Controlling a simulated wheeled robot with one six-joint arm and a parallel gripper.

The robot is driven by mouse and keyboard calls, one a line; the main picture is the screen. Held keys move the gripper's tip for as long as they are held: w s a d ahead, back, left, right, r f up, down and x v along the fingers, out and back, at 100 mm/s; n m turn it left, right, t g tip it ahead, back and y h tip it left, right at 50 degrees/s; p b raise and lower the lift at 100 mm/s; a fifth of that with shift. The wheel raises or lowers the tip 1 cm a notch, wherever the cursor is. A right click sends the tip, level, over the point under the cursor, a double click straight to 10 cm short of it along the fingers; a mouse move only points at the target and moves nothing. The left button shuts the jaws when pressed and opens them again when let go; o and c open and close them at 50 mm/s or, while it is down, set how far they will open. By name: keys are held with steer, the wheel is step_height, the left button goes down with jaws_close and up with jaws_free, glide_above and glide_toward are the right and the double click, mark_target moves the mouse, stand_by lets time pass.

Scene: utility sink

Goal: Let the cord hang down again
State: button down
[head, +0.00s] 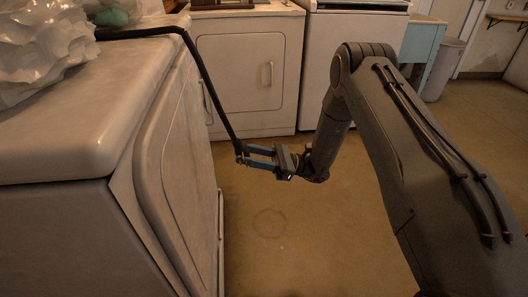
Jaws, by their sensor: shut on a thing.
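A black cord (206,83) lies over the top of the white appliance (96,143) at the left. It bends over the edge and runs slanting down to the right, out in front of the appliance door. My gripper (243,155) has blue fingers and is shut on the cord at its lower end, above the floor. The cord looks taut between the appliance edge and my gripper. No cord shows below the fingers. The cord's far end on the appliance top is partly hidden at the upper left.
Crumpled whitish plastic (42,52) and a green item (112,16) sit on the left appliance top. A grey bin (442,70) is at the far right. The brown floor (290,235) below my gripper is clear.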

steer(key=shift+a+f+y+b, duration=0.15)
steer(key=shift+a+y+b, duration=0.3)
steer(key=shift+a, duration=0.7)
steer(key=c, duration=1.1)
jaws_free()
steer(key=shift+s, duration=0.1)
steer(key=shift+f, duration=0.15)
